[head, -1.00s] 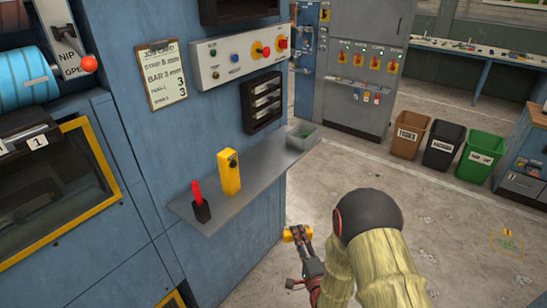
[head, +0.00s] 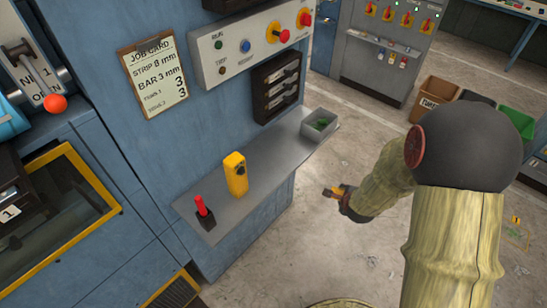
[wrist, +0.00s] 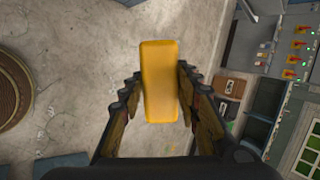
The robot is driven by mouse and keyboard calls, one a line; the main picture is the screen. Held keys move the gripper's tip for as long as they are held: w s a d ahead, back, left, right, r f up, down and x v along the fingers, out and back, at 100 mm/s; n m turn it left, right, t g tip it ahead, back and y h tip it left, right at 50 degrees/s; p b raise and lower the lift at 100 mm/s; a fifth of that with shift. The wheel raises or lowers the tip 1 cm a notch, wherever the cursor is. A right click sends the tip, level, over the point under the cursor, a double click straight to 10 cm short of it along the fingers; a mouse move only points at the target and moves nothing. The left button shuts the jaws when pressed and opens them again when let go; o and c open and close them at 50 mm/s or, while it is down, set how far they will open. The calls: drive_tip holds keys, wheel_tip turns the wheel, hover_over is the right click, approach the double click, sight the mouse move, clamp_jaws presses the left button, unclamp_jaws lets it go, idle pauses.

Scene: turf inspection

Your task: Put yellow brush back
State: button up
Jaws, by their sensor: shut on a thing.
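The yellow brush shows in the wrist view as a yellow block (wrist: 160,82) between the two fingers of my gripper (wrist: 158,92). My gripper is shut on it. In the head view my gripper (head: 338,191) is small and partly hidden by my arm, with a bit of yellow at its tip. It is held over the open floor, to the right of the grey shelf (head: 265,165) and apart from it. The bristles of the brush cannot be made out.
On the shelf stand a yellow upright device (head: 236,174), a red-handled tool in a black holder (head: 203,213) and a grey tray with green bits (head: 320,123). A dark rack (head: 277,87) hangs above. Bins (head: 433,98) stand at the back right. The floor between is clear.

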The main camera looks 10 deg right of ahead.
drive_tip(key=shift+s+d+r+g+p, duration=0.2)
drive_tip(key=shift+r+g+p, duration=0.15)
drive_tip(key=shift+r+g, duration=0.1)
drive_tip(key=shift+s+a+r+m+g+y+p, duration=0.25)
drive_tip(key=shift+s+r+g+p, duration=0.2)
drive_tip(key=shift+s, duration=0.3)
drive_tip(key=shift+s+a+r+m+g+y+p, duration=0.2)
drive_tip(key=shift+s+r+m+g+p, duration=0.15)
drive_tip(key=shift+s+r, duration=0.35)
drive_tip(key=shift+s+a+r+m+g+y+p, duration=0.2)
drive_tip(key=shift+s+r+m+g+p, duration=0.2)
drive_tip(key=shift+s, duration=0.45)
drive_tip(key=shift+s, duration=0.1)
